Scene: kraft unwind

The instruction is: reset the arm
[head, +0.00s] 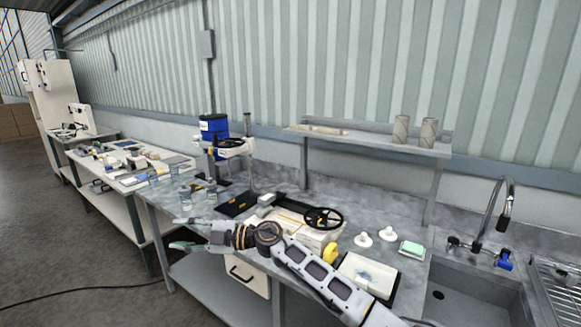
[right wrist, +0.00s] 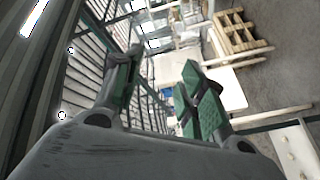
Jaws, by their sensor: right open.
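My right gripper (head: 180,234) is in the head view, at the end of my arm that comes in from the lower right. It points left, in front of and over the front edge of the grey workbench (head: 375,205). Its two fingers are apart with nothing between them. In the right wrist view the open fingers (right wrist: 158,92) show their green pads, with the room beyond them. My left gripper is not in view.
The bench carries a black handwheel (head: 323,218), a yellow object (head: 330,253), white fittings (head: 387,234) and a white tray (head: 368,274). A sink (head: 470,298) with a tap is at the right. A shelf (head: 370,139) holds cardboard tubes. Floor at the left is free.

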